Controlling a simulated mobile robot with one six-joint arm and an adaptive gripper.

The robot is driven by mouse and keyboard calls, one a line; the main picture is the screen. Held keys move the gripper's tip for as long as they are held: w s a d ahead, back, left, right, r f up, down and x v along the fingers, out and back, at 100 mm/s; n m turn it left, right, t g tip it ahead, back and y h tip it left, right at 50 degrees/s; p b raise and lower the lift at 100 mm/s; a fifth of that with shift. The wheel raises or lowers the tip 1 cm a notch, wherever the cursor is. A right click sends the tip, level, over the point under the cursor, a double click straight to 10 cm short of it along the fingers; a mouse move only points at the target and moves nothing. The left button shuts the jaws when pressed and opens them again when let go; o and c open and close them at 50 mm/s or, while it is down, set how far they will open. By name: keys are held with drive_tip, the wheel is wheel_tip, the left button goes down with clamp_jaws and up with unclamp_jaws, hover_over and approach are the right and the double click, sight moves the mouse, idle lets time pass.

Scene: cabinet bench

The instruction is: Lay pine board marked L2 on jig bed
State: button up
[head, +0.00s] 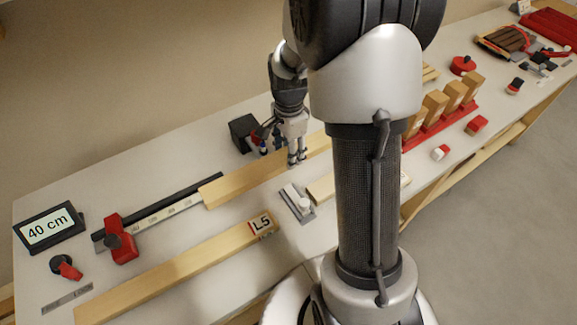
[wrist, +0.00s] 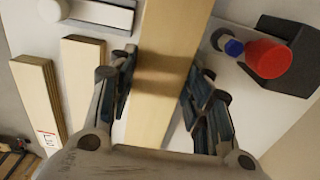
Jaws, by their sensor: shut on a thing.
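My gripper (head: 297,160) is shut on a long pine board (head: 240,182), with one finger on each side of it. In the wrist view the board (wrist: 170,50) runs between the fingers (wrist: 158,90). No mark shows on this board, so I cannot tell whether it is L2. Its left end is over or on the jig bed with the scale strip (head: 170,213), the dark fence and the red stop (head: 121,238). I cannot tell if it touches the bed. My arm hides its right part.
A pine board marked L5 (head: 180,268) lies in front. A display reading 40 cm (head: 48,228) stands at the left. A metal clamp plate (head: 297,202) and a short board (head: 322,187) lie near the gripper. A dark block (head: 243,132) stands behind. A red rack (head: 440,128) holds several blocks.

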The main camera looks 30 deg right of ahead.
drive_tip(key=shift+f+b, duration=0.8)
drive_tip(key=shift+f, duration=1.85)
drive_tip(key=shift+f, duration=0.15)
drive_tip(key=o, duration=1.5)
